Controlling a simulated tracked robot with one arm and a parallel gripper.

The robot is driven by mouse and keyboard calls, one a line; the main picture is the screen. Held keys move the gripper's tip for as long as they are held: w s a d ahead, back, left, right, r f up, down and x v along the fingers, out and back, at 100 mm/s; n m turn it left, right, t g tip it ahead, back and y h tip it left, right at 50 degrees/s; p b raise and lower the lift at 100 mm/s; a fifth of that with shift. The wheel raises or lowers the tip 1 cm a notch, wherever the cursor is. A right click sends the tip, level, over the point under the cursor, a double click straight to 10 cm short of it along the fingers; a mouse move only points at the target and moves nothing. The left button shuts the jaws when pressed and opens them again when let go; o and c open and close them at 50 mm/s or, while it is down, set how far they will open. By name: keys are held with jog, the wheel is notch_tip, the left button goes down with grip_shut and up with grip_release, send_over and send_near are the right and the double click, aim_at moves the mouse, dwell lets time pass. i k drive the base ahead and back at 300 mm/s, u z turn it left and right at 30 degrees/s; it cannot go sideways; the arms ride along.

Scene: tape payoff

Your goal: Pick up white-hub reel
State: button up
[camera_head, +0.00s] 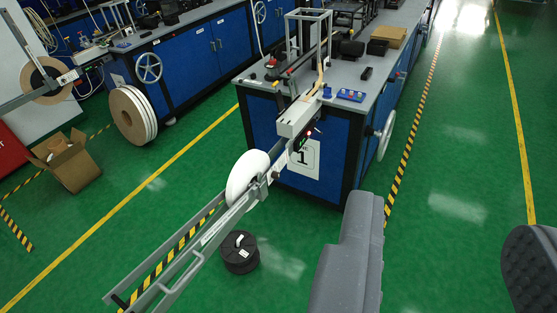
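My gripper (448,235) shows at the lower right as two grey padded fingers, set wide apart with only green floor between them. A black reel (238,262) with a white patch on top lies on the floor left of my gripper. A white disc-like reel (244,176) stands upright on the grey payoff arm (215,229). I cannot tell for certain which one is the white-hub reel. My gripper touches none of them.
A blue bench (256,122) with a grey top stands ahead, and another blue bench (205,54) is behind it. A large pale reel (130,113) and an open cardboard box (73,165) are at the left. The floor at the right is clear.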

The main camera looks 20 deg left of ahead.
aim_at(245, 172)
jog(key=u, duration=0.3)
jog(key=i, duration=1.2)
jog(key=u, duration=0.9)
jog(key=i, duration=0.25)
jog(key=u, duration=0.15)
